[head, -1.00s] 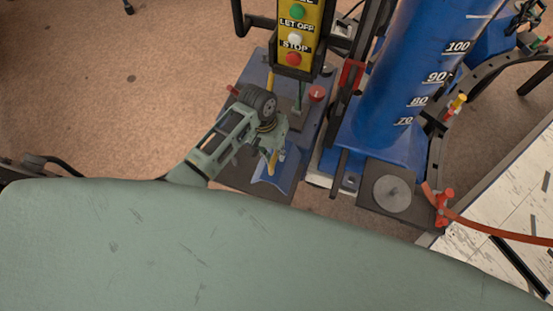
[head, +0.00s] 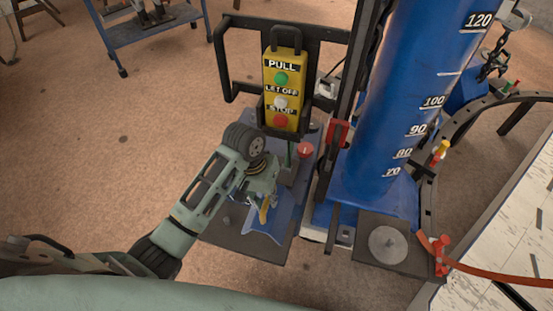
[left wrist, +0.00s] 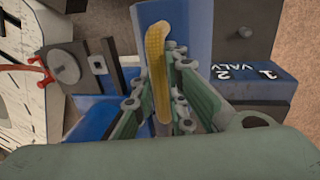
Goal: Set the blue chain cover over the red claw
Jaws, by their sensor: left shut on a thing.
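The blue chain cover (head: 259,235) is a bent blue plate with a yellow handle (head: 265,212), low over a dark plate at the bench's front. My left gripper (head: 262,200) is shut on the yellow handle, coming from the upper left. In the left wrist view the handle (left wrist: 158,75) stands between the fingers, with the blue plate (left wrist: 190,20) behind it. I cannot tell whether the cover rests on the dark plate or hangs just above it. A red part, likely the red claw (head: 338,132), sits on the dark upright left of the blue column. My right gripper is not in view.
A yellow button box (head: 284,90) stands behind my gripper. A red knob (head: 305,150) is close to its right. The tall blue column (head: 410,100) and a plate with a round disc (head: 390,243) lie to the right. Open floor is at the left.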

